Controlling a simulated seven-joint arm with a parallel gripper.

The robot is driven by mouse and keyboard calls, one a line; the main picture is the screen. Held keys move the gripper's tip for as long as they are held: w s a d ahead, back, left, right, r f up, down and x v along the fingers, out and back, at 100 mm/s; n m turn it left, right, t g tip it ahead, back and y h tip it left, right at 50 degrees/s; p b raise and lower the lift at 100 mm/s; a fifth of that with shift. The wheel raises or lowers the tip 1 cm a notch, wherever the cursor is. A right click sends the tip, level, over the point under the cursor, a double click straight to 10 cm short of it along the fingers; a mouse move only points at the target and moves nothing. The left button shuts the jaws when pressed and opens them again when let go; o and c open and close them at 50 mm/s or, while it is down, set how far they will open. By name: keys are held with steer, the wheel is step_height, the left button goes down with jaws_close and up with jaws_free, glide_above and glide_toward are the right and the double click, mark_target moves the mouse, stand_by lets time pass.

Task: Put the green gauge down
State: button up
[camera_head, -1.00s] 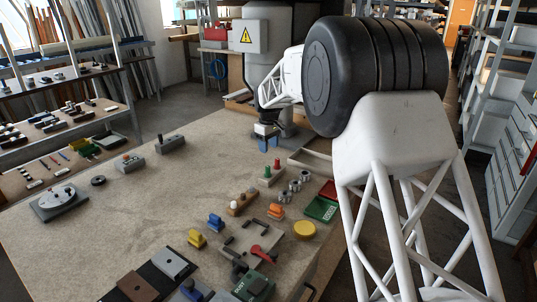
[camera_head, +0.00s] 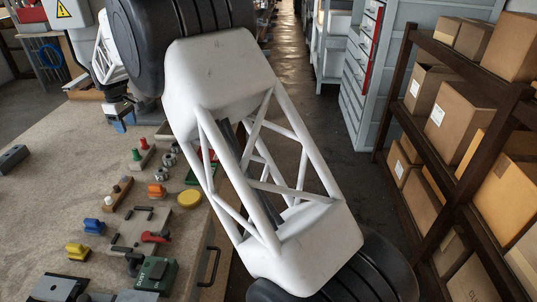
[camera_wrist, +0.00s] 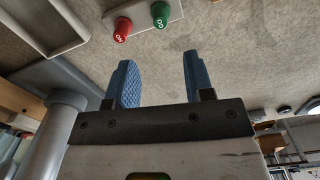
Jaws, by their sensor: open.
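My gripper (camera_head: 121,121) has blue fingers and hangs over the far part of the bench. In the wrist view the fingers (camera_wrist: 160,82) stand apart with nothing between them. A dark green box with pale lettering (camera_head: 156,273) sits at the near edge of the bench, away from my gripper. I cannot tell whether it is the green gauge. Another green piece (camera_head: 198,155) at the bench's right side is mostly hidden by my arm. A block with a green knob (camera_wrist: 160,14) and a red knob (camera_wrist: 122,29) lies just beyond the fingers.
A yellow disc (camera_head: 189,199), a yellow block (camera_head: 75,251), a blue block (camera_head: 94,226) and a red-handled part (camera_head: 155,237) stand on the bench. A pale frame-like tray (camera_wrist: 48,25) is beside the gripper. The bench's left middle is clear. Shelves with cartons (camera_head: 470,110) stand right.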

steer(key=s+d+r+m, duration=0.15)
steer(key=d+r, duration=0.35)
steer(key=d, duration=0.6)
steer(key=s+d+r+m, duration=0.15)
steer(key=d+r, duration=0.25)
steer(key=d, duration=0.7)
steer(key=s+d+r+m, duration=0.1)
steer(key=d+r+m, duration=0.3)
steer(key=d, duration=0.7)
steer(key=s+d+r+m+t, duration=0.1)
steer(key=s+d+r, duration=0.1)
steer(key=s+d, duration=0.6)
steer(key=s+d+r+m+t, duration=0.1)
steer(key=s+d+r+m, duration=0.15)
steer(key=d, duration=0.95)
steer(key=s+d+f+m, duration=0.3)
steer(key=s+d, duration=0.6)
steer(key=s, duration=0.5)
steer(key=s+d+f+m, duration=0.3)
steer(key=s+d+f, duration=0.3)
steer(key=s+d, duration=0.4)
steer(key=s, duration=0.4)
steer(key=shift+s+f+t, duration=0.15)
steer(key=shift+s+t, duration=0.1)
steer(key=shift+t, duration=0.05)
